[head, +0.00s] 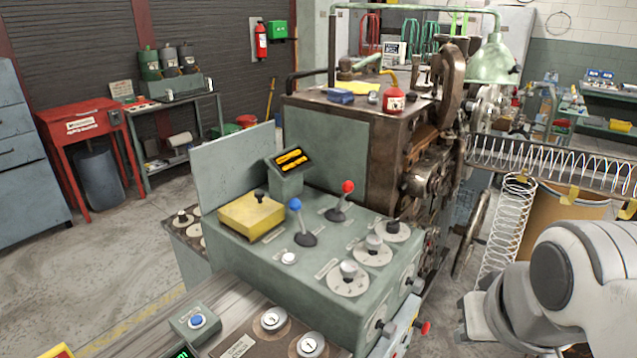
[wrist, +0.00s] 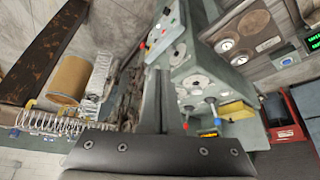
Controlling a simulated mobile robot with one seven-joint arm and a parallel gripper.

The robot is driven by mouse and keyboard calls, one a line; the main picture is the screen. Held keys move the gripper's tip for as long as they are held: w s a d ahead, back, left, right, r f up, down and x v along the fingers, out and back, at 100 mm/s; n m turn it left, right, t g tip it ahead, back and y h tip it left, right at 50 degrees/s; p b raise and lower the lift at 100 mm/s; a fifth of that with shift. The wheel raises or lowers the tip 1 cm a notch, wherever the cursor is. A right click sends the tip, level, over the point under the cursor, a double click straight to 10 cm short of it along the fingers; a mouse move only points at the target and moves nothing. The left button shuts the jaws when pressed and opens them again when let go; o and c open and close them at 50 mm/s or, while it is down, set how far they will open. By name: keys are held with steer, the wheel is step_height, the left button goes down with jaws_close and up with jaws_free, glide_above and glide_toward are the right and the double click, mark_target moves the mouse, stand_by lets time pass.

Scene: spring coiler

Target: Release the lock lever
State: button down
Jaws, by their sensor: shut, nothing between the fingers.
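The green control panel (head: 315,295) carries a blue-knobbed lever (head: 296,205) and a red-knobbed lever (head: 347,188), both standing up from its top. I cannot tell from any readable label which one is the lock lever. In the wrist view, my gripper (wrist: 158,75) is shut and empty, its dark fingers pressed together. The blue knob (wrist: 217,122) shows beyond them, to their right. My arm is at the lower right in the head view, apart from the levers.
A yellow box (head: 251,215) with a black knob and several dials sit on the panel. The coiling machine (head: 335,155) stands behind it. A long spring in a trough (head: 550,165) and a tan drum (head: 560,205) lie to the right. Open floor is at the left.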

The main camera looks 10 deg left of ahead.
steer(key=w+a+f+n+g+h+b, duration=0.1)
steer(key=w+f+n+g+h+b, duration=0.2)
steer(key=w, duration=1.2)
steer(key=n+t+h+b, duration=0.4)
steer(key=n+t+h, duration=0.1)
steer(key=n+t, duration=0.5)
glide_toward(299, 215)
steer(key=shift+m+t, duration=0.3)
steer(key=d, duration=0.5)
steer(key=shift+w+d, duration=0.1)
steer(key=shift+d, duration=0.3)
steer(key=a+n+t, duration=0.1)
steer(key=a, duration=0.2)
steer(key=a+t+y, duration=0.1)
steer(key=a, duration=0.2)
steer(key=a+n+t, duration=0.1)
steer(key=a, duration=0.2)
steer(key=shift+s+f+n+b, duration=0.1)
steer(key=shift+s+n+b, duration=0.2)
steer(key=shift+s, duration=0.1)
steer(key=x, duration=1)
steer(key=shift+w, duration=0.1)
